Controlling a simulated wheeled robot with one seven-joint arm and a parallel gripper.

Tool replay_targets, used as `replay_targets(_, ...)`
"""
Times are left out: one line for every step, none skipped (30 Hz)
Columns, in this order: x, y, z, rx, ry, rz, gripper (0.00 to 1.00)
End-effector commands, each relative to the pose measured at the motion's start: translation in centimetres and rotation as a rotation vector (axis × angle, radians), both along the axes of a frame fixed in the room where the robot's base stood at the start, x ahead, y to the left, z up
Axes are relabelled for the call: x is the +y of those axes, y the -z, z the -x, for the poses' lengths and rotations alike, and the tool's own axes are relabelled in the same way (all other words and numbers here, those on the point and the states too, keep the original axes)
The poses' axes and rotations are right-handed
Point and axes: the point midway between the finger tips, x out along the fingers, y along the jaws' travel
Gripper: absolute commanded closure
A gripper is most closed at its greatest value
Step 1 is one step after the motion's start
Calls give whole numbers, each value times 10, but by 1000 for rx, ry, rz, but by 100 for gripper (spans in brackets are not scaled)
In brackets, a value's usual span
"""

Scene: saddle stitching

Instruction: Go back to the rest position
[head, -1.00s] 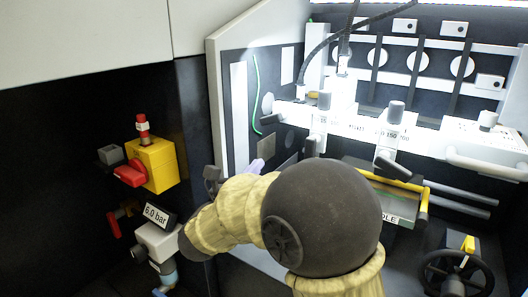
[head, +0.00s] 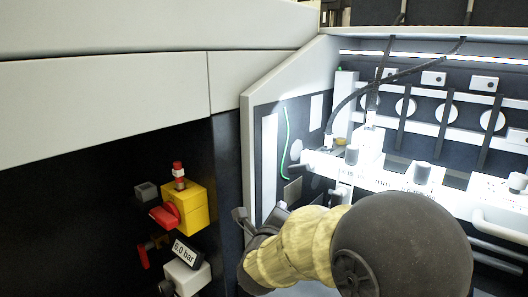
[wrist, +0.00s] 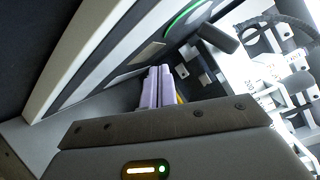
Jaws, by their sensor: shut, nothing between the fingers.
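My arm (head: 300,240), with yellowish fabric sleeving and a large dark round joint, reaches across the lower right of the head view. My gripper's lilac fingers (wrist: 158,88) stand together in the middle of the wrist view, shut and empty. They are mostly hidden or too small to make out in the head view. The dark wrist end of my arm is in front of the lower part of the machine's angled side panel, right of the yellow switch box.
A yellow box with a red rotary switch (head: 164,217) and a "6.0 bar" gauge (head: 185,251) stand at the left. The lit machine bay, with knobs (head: 422,173), cables and a white rail, fills the right. The angled side panel (head: 270,150) lies close behind my gripper.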

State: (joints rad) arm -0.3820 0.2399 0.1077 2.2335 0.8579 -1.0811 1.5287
Motion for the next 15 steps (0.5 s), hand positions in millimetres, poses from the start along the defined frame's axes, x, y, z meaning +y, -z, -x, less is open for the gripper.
replay_targets(-4,-11,0,72,-46,90,100)
replay_targets(-4,-9,1,116,-81,148,100)
replay_targets(-5,-8,3,174,-126,227,100)
replay_targets(-6,-6,5,217,-163,287,100)
replay_targets(-7,-5,7,259,-199,346,100)
replay_targets(-8,-2,11,315,-251,427,100)
replay_targets(-10,0,15,356,-290,486,100)
replay_targets(-13,2,19,396,-329,547,100)
replay_targets(-16,5,26,450,-384,626,100)
replay_targets(-19,8,32,489,-426,686,100)
replay_targets(-22,10,38,526,-470,744,100)
replay_targets(-26,13,48,577,-531,823,100)
replay_targets(-29,15,55,613,-580,882,100)
replay_targets(-34,17,63,649,-627,939,100)
replay_targets(-39,20,75,695,-694,1014,100)
